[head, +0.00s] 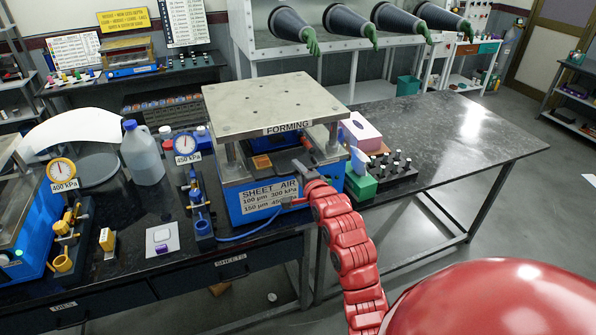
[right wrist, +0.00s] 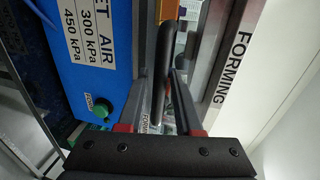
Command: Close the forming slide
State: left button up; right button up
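The forming press has a blue base (head: 258,203) and a thick metal top plate (head: 268,104) labelled FORMING. The dark forming slide (head: 288,159) shows in the gap between them, partly hidden by the plate and my gripper. My right gripper (head: 301,172) is at the front right of the press, at slide height. In the right wrist view, a black bar handle (right wrist: 160,75) stands between the two fingers of this gripper (right wrist: 157,90). The fingers are apart, with gaps visible beside the bar. My left gripper is out of view.
A pressure gauge (head: 186,148) and a blue hand valve (head: 201,213) stand left of the press. A green box (head: 361,186) and a black rack of small items (head: 391,167) stand close on its right. The bench's right part (head: 455,128) is clear.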

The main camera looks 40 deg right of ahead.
grip_shut()
dwell(1.1)
